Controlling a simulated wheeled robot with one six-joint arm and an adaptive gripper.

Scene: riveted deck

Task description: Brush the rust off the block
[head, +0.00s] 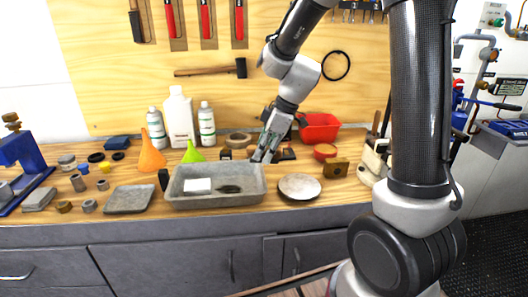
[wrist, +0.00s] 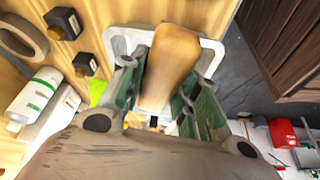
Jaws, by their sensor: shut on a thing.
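My gripper (head: 265,154) is low over the bench, just behind the right end of the grey tray (head: 215,201). In the wrist view my gripper (wrist: 155,95) has its green-padded fingers shut on an orange-brown, wood-like piece (wrist: 168,65). It looks like a handle; any bristles are hidden. A small brown block (head: 335,167) stands right of the round dish and may be the rusty one. In the tray lie a white slab (head: 198,185) and a dark flat thing (head: 230,189).
A round pale dish (head: 299,187) stands right of the tray. Bottles (head: 180,118), an orange funnel (head: 151,152) and a green funnel (head: 193,153) stand behind. A red bin (head: 320,128) is at the back right. A flat grey plate (head: 130,199) lies left of the tray.

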